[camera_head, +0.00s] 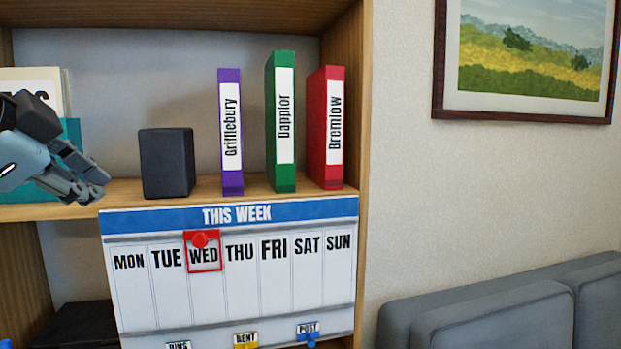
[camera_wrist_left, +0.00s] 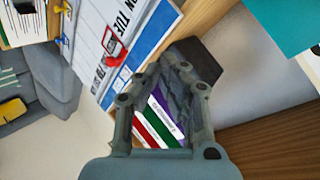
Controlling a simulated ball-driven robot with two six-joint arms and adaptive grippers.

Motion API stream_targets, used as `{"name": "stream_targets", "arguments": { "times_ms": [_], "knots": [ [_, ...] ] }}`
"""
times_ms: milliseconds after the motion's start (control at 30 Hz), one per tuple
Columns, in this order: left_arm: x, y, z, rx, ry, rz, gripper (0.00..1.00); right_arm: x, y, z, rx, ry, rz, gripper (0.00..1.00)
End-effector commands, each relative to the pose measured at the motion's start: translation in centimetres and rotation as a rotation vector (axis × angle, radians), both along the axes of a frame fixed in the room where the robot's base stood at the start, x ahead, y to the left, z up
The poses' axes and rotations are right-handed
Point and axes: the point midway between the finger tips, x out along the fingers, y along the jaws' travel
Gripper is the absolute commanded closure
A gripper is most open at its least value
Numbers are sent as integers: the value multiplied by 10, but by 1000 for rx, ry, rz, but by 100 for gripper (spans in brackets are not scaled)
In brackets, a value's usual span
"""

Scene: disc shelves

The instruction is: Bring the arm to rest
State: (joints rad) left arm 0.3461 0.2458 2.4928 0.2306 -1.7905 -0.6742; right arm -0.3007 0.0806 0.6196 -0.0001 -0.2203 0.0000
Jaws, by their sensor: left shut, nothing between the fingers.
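My left gripper (camera_head: 97,183) comes in from the left in the head view, in front of the shelf's left part. Its fingers are shut and empty, beside a dark block (camera_head: 167,163) and apart from it in the picture. In the left wrist view, the gripper (camera_wrist_left: 170,85) fills the middle. The dark block (camera_wrist_left: 205,60) shows behind its fingertips, and binders show through the gap between its finger links. My right gripper is in neither view.
A wooden shelf (camera_head: 345,100) holds purple (camera_head: 231,180), green (camera_head: 281,180) and red (camera_head: 333,180) binders upright. A teal holder (camera_head: 72,130) stands behind my gripper. A week board (camera_head: 230,285) hangs below. A grey sofa (camera_head: 500,320) and framed picture (camera_head: 530,60) are at right.

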Motion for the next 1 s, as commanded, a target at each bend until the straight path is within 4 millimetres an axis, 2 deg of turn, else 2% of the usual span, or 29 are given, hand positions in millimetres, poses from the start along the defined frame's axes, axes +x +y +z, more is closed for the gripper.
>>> {"name": "stream_targets", "arguments": {
  "times_ms": [33,100,200,300,500,700,833,1000],
  "knots": [
    [-14,0,-46,-63,90,52,100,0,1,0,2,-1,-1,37],
    [-37,1,-99,-148,194,140,100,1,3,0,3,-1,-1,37],
    [-75,3,-161,-240,321,266,100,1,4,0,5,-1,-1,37],
    [-112,4,-205,-301,414,373,100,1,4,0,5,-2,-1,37],
    [-179,7,-264,-372,550,549,100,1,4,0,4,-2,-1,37],
    [-243,10,-303,-407,655,706,100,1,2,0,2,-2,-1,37],
    [-230,14,-348,-405,665,715,100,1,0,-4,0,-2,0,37],
    [-225,20,-412,-399,688,725,100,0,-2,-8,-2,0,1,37]
  ]
}}
